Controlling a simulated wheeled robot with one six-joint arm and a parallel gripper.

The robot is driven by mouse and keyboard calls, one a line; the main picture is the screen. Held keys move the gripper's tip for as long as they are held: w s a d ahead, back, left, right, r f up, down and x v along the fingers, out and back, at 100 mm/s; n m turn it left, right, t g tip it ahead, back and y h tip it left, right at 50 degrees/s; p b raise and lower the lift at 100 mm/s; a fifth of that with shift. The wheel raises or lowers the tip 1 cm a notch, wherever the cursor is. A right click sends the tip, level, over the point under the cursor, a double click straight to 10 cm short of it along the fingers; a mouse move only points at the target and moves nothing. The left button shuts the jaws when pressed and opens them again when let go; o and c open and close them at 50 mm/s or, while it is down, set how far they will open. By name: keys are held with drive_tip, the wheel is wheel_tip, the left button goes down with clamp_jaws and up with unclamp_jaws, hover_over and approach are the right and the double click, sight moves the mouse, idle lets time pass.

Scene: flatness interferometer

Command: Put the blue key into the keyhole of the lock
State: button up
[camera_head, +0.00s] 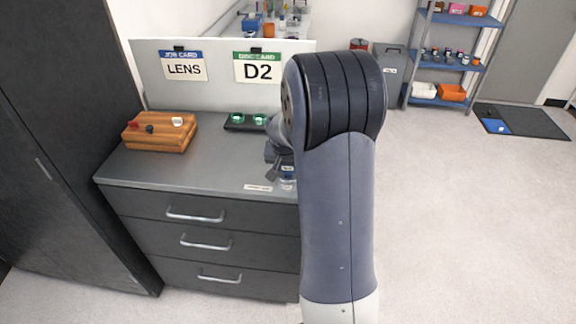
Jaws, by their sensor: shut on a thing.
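My gripper (278,176) is low over the right part of the grey cabinet top, partly hidden behind my own arm. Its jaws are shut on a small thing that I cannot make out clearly. A small pale bluish patch (287,181) shows just beside the fingertips. I cannot tell whether it is the blue key. No lock or keyhole can be made out; my arm covers the right end of the cabinet top.
An orange wooden block (160,136) with red, black and white pieces stands on the cabinet top (180,170) at left. A dark holder (245,123) with green round pieces is near the back panel (210,90). The front middle is mostly clear, with a small label (258,188).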

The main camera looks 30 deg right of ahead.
drive_tip(key=o, duration=1.1)
drive_tip(key=shift+c, duration=0.2)
drive_tip(key=b+v, duration=0.1)
drive_tip(key=v, duration=1)
drive_tip(key=p+v, duration=0.4)
drive_tip(key=v, duration=0.4)
drive_tip(key=shift+p, duration=0.3)
drive_tip(key=shift+d+f, duration=0.1)
drive_tip(key=shift+f, duration=0.05)
